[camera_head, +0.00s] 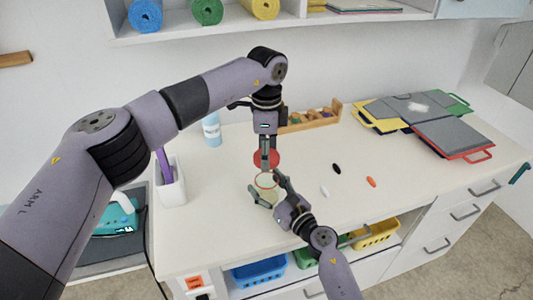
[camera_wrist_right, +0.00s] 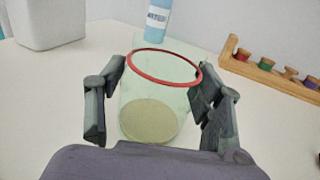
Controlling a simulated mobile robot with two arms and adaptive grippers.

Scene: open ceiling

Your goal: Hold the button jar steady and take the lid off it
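The button jar (camera_head: 268,196) is a clear, greenish container with a red rim, standing upright on the white counter. Its mouth is open in the right wrist view (camera_wrist_right: 150,120), with a pale yellowish bottom and no buttons visible inside. My right gripper (camera_head: 265,184) has one finger on each side of the jar and looks shut on it. The round red lid (camera_head: 273,160) is apart from the jar, appearing just above and behind it in the head view. My left gripper (camera_head: 265,165) points down over the lid and appears shut on it; its fingertips are partly hard to make out.
Black (camera_head: 336,168), white (camera_head: 324,191) and orange (camera_head: 371,181) oval pieces lie right of the jar. A wooden rack (camera_head: 312,121) and a blue bottle (camera_head: 212,131) stand behind. A white holder (camera_head: 171,186) stands left; folders (camera_head: 450,138) lie right.

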